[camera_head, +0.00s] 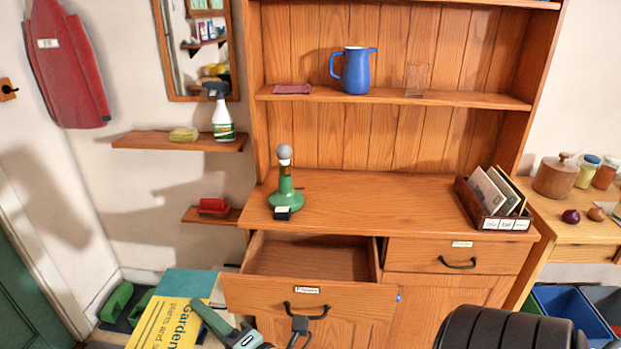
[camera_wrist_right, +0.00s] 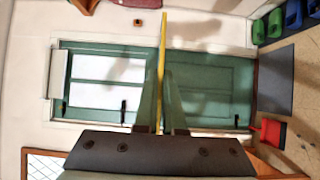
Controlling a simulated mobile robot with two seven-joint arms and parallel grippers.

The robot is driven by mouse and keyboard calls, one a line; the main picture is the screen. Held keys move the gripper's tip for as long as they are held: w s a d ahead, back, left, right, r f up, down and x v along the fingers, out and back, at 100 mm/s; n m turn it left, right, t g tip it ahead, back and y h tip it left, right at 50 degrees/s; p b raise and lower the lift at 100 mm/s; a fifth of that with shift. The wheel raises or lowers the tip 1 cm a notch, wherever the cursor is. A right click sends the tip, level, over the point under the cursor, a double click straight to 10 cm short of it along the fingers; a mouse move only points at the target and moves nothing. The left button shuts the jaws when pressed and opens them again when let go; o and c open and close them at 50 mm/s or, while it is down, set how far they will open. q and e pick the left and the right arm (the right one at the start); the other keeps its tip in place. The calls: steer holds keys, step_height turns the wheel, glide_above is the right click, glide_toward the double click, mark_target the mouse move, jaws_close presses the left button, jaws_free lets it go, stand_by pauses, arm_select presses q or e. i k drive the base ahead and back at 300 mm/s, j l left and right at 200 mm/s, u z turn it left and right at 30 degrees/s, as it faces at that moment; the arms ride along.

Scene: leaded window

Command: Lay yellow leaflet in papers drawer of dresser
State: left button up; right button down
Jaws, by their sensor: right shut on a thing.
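The yellow leaflet (camera_head: 163,325), with "Garden..." printed on it, is at the lower left of the head view, left of the dresser. My right gripper (camera_head: 206,317) is shut on it. In the right wrist view, the leaflet (camera_wrist_right: 162,45) is edge-on between the green fingers of the gripper (camera_wrist_right: 159,75). The dresser's (camera_head: 370,192) left drawer (camera_head: 262,291), labelled "Papers", is pulled open. Its visible inside is bare, and the leaflet is outside it, to the left. My left gripper is not in view.
The right drawer (camera_head: 420,256) is shut. A green lamp-like object (camera_head: 285,197) stands on the dresser top above the open drawer. A card box (camera_head: 466,201) stands at the right. A small shelf (camera_head: 198,217) holds a red item left of the dresser.

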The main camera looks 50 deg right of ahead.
mark_target(312, 274)
steer(key=i+j+z, duration=0.1)
steer(key=i+z, duration=0.25)
steer(key=i+j+z, duration=0.25)
steer(key=i+z, duration=0.15)
steer(key=i, duration=0.15)
steer(key=i+j+z, duration=0.2)
steer(key=z, duration=0.2)
steer(key=i+j+z, duration=0.25)
steer(key=z, duration=0.15)
steer(key=i+j+z, duration=0.15)
steer(key=j+z, duration=0.2)
steer(key=i+j+z, duration=0.15)
steer(key=j+z, duration=0.25)
steer(key=i+j+z, duration=0.1)
steer(key=j+z, duration=0.2)
steer(key=j, duration=0.25)
